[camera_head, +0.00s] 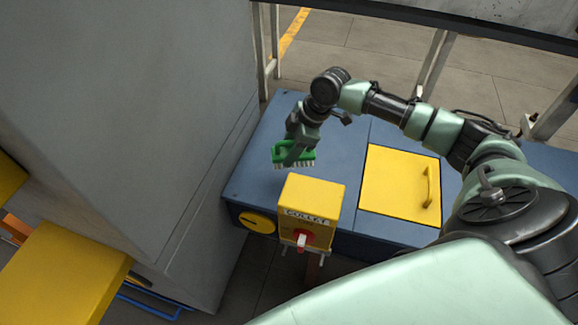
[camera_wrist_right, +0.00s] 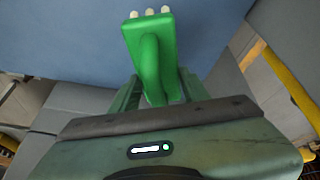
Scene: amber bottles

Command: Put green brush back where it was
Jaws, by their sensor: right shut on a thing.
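The green brush (camera_head: 281,155) has pale bristles pointing down. My right gripper (camera_head: 293,160) is shut on its handle and holds it over the left part of the blue cabinet top (camera_head: 255,172). I cannot tell for sure whether the bristles touch the surface. In the right wrist view the green brush (camera_wrist_right: 150,45) sits between the fingers of my right gripper (camera_wrist_right: 155,95), with a few bristle tips showing at its far end. My left gripper is not in view.
A yellow box (camera_head: 315,200) marked COLLET with a red and white switch stands at the cabinet's front. A yellow hatch with a handle (camera_head: 395,185) lies right of the brush. A tall grey machine wall (camera_head: 130,90) rises on the left. The blue top around the brush is clear.

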